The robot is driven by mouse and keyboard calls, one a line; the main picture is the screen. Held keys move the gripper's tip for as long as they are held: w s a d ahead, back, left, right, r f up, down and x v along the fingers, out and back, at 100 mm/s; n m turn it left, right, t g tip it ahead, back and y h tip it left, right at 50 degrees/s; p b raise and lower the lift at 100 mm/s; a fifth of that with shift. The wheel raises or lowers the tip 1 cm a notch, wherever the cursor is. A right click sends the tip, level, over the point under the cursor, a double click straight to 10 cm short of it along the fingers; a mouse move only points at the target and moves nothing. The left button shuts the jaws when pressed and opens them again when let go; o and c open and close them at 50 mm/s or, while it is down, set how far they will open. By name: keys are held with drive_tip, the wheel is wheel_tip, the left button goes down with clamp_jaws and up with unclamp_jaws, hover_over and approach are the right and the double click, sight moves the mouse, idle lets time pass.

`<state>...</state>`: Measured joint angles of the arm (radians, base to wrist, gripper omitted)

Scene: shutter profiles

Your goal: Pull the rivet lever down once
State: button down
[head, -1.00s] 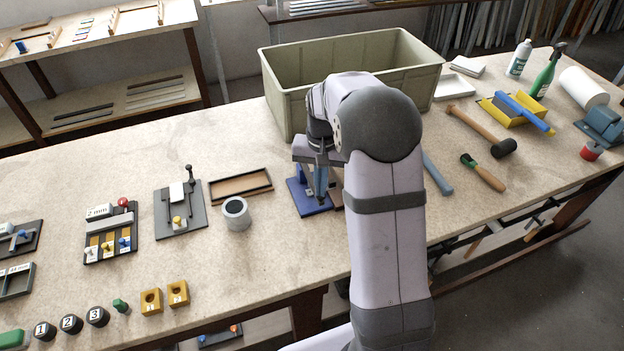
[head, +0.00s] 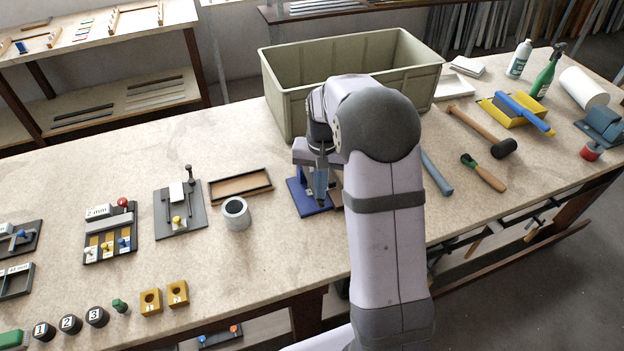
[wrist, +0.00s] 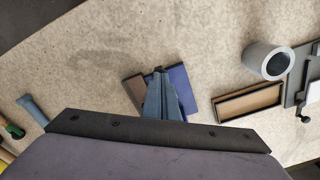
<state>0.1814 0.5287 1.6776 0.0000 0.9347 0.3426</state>
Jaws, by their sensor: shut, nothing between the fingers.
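A blue bench device (head: 314,206), which looks like the rivet press, stands on the bench in front of the green bin. In the wrist view its blue plate (wrist: 181,84) shows beside my fingers. My gripper (head: 321,198) is shut and empty, pointing down right over this device. In the wrist view the closed fingertips (wrist: 159,71) lie between the blue plate and a brown block (wrist: 134,88). The rivet lever cannot be made out clearly; my gripper and arm cover much of the device. I cannot tell whether the fingers touch it.
The green bin (head: 286,101) stands close behind my arm. A grey cup (head: 237,215) and a shallow brown tray (head: 240,198) lie to the left. A grey plate fixture (head: 180,222) stands further left. A blue-handled tool (head: 437,175) lies right of my arm.

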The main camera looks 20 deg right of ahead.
drive_tip(key=shift+s+f+b, duration=0.15)
drive_tip(key=shift+f+b, duration=0.25)
drive_tip(key=shift+f, duration=1.1)
idle(0.9)
drive_tip(key=shift+r, duration=0.1)
wheel_tip(320, 180, up, 10)
drive_tip(key=p, duration=0.8)
drive_tip(key=shift+p, duration=0.35)
idle(0.5)
idle(0.4)
